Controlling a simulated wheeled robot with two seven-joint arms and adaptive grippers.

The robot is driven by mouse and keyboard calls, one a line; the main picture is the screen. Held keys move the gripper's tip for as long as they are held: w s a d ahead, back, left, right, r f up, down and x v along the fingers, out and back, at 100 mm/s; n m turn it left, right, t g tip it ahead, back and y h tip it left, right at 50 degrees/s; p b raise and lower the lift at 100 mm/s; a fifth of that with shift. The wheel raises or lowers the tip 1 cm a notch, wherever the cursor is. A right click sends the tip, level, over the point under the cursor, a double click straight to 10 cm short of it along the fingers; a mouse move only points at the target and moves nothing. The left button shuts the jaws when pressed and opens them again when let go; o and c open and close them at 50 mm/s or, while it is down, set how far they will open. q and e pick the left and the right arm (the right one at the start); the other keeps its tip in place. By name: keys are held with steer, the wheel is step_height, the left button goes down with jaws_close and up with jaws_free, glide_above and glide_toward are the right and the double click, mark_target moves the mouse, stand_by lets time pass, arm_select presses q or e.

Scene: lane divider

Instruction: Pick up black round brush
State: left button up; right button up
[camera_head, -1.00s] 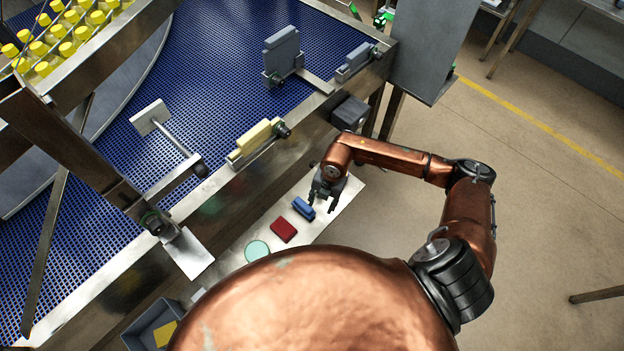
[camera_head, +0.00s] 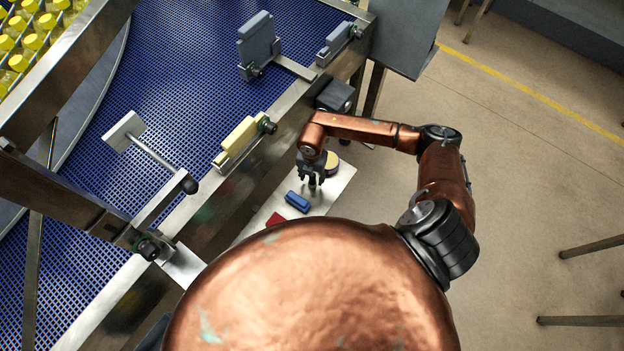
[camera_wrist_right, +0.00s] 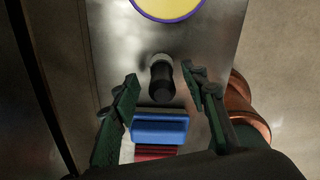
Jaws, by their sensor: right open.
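The black round brush (camera_wrist_right: 162,82) stands on the metal shelf in the right wrist view, a dark cylinder with a paler grey end. My right gripper (camera_wrist_right: 159,79) is open, with one finger on each side of the brush in that view. I cannot tell whether either finger touches it. In the head view my right gripper (camera_head: 312,181) points down over the shelf and hides most of the brush. My left gripper is not in view.
A blue block (camera_head: 297,202) and a red block (camera_head: 275,219) lie near the gripper. A yellow disc with a purple rim (camera_head: 332,163) lies behind it. The narrow shelf (camera_head: 334,186) runs beside the blue conveyor (camera_head: 180,85); open floor lies to the right.

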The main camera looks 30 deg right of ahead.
steer(key=shift+f, duration=0.9)
steer(key=shift+s+d, duration=0.1)
steer(key=c, duration=0.7)
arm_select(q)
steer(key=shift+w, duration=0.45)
arm_select(e)
jaws_close()
